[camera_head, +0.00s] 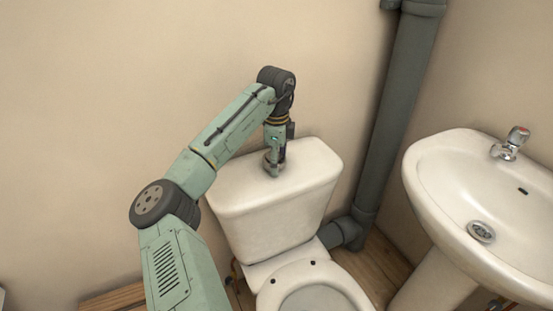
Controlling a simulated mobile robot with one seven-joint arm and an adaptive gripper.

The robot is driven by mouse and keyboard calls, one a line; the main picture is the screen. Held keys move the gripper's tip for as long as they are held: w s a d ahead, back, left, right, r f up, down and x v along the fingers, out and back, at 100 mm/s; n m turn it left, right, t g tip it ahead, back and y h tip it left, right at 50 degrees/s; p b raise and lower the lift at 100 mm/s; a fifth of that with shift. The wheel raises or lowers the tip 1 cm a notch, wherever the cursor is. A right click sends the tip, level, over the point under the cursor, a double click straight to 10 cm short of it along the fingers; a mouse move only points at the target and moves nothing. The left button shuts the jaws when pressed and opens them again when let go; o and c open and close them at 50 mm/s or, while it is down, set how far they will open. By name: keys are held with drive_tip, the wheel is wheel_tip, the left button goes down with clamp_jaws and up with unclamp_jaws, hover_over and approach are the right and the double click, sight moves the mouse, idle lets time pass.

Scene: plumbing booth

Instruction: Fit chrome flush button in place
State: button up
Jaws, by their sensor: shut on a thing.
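My gripper (274,163) points down at the top of the white toilet cistern (235,190), near the middle of its lid. It is shut on a small metallic piece, which looks like the chrome flush button (272,170), at the lid surface. The fingers cover much of the button. I cannot tell whether it sits in the lid's hole, rests on the lid or is slightly above it. The hole itself is hidden.
The toilet bowl (318,299) is below the cistern. A grey waste pipe (398,105) stands right of it. A white washbasin (440,180) with a chrome tap (508,147) is at the right. The wall (100,100) is close behind the cistern.

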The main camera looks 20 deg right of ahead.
drive_tip(key=shift+f, duration=0.8)
drive_tip(key=o, duration=0.9)
drive_tip(key=shift+o, duration=1.4)
drive_tip(key=shift+f, duration=0.25)
drive_tip(key=shift+o, duration=1.3)
drive_tip(key=shift+w, duration=0.1)
wheel_tip(320, 180, up, 12)
drive_tip(key=shift+r, duration=0.15)
